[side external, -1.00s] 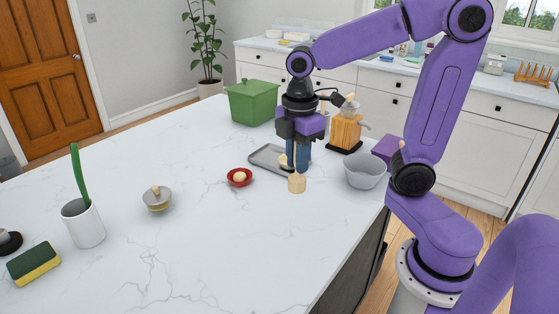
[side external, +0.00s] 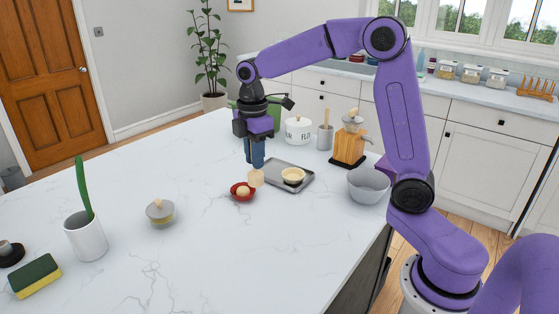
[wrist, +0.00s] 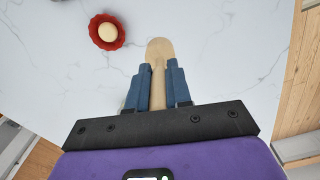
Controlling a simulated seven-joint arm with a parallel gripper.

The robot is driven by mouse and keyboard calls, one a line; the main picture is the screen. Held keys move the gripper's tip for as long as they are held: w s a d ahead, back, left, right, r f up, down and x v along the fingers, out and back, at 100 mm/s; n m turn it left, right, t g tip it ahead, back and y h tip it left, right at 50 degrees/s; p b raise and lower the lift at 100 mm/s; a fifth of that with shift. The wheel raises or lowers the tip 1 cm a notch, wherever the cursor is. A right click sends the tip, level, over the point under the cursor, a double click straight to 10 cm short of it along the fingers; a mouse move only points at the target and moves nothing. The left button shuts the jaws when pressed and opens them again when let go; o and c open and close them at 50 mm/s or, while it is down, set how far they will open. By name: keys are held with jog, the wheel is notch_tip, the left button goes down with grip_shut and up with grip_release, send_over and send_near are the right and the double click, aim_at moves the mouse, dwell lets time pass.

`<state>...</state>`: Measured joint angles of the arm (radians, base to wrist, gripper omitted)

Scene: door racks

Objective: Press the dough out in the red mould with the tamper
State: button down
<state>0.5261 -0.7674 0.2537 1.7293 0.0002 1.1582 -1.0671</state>
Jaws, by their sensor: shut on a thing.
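My gripper (side external: 256,163) is shut on the handle of the wooden tamper (side external: 257,178) and holds it head-down. In the wrist view the tamper (wrist: 159,49) lies between the blue fingers (wrist: 159,82). The red mould (side external: 235,195) is a small fluted dish on the worktop with a pale dough ball (side external: 243,191) in it. The dough looks rounded. In the side view the tamper head is close to the right and back of the mould. In the wrist view the red mould (wrist: 95,22) is up and left of the tamper, apart from it, with the dough (wrist: 107,32) uncovered.
A grey bowl (side external: 368,187), a wooden grinder (side external: 349,145) and a flour canister (side external: 298,131) stand farther right or back. A lidded jar (side external: 160,213) stands left, with clear worktop between.

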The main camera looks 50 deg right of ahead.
jog(key=shift+w+d+f, duration=0.8)
jog(key=shift+w+f, duration=0.45)
jog(key=shift+w, duration=0.4)
jog(key=shift+w+d+f, duration=0.8)
jog(key=shift+w+f, duration=0.45)
jog(key=shift+w, duration=0.4)
jog(key=shift+w+d+f, duration=0.8)
jog(key=shift+w+f, duration=0.45)
jog(key=shift+w, duration=0.4)
jog(key=shift+f, duration=0.1)
jog(key=shift+f, duration=1.2)
jog(key=shift+r, duration=0.9)
jog(key=shift+r, duration=0.1)
jog(key=shift+r, duration=1.7)
